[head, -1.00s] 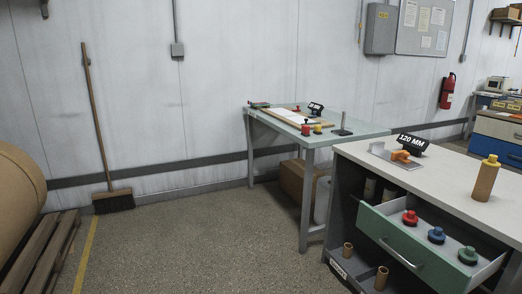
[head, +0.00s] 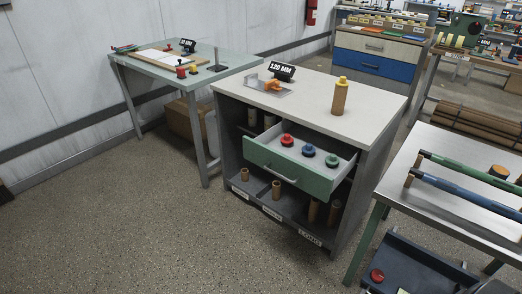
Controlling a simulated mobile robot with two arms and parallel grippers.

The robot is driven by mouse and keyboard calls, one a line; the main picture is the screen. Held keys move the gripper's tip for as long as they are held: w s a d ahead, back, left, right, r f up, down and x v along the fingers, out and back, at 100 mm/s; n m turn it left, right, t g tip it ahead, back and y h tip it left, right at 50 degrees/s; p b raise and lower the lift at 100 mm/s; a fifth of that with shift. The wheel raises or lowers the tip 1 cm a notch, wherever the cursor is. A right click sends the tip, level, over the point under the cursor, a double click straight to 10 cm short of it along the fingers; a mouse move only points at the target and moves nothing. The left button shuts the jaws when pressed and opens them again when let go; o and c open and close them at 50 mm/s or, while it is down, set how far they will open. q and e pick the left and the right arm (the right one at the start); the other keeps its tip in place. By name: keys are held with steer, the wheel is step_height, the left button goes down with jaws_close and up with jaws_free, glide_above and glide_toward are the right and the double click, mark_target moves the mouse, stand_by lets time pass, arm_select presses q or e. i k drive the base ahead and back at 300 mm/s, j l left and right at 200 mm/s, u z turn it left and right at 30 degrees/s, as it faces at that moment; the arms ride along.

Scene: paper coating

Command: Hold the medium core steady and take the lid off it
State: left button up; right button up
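A brown core (head: 339,99) stands upright on the pale top of the cabinet (head: 383,98), right of the middle of the head view. A yellow lid (head: 342,81) sits on its upper end. It is the only core in view with a lid on, and no size mark shows on it. Neither of my grippers is in view, and nothing touches the core.
The cabinet's green drawer (head: 286,171) stands open, with red (head: 287,140), blue (head: 308,150) and green (head: 332,160) lids inside. Shelves below hold brown cores (head: 276,190). A "120 MM" sign (head: 282,71) stands on top. A metal table (head: 455,196) with rollers is at right.

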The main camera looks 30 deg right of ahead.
mark_target(340, 95)
steer(key=z, duration=1.4)
steer(key=i+l, duration=0.1)
steer(key=i, duration=0.25)
steer(key=u, duration=0.05)
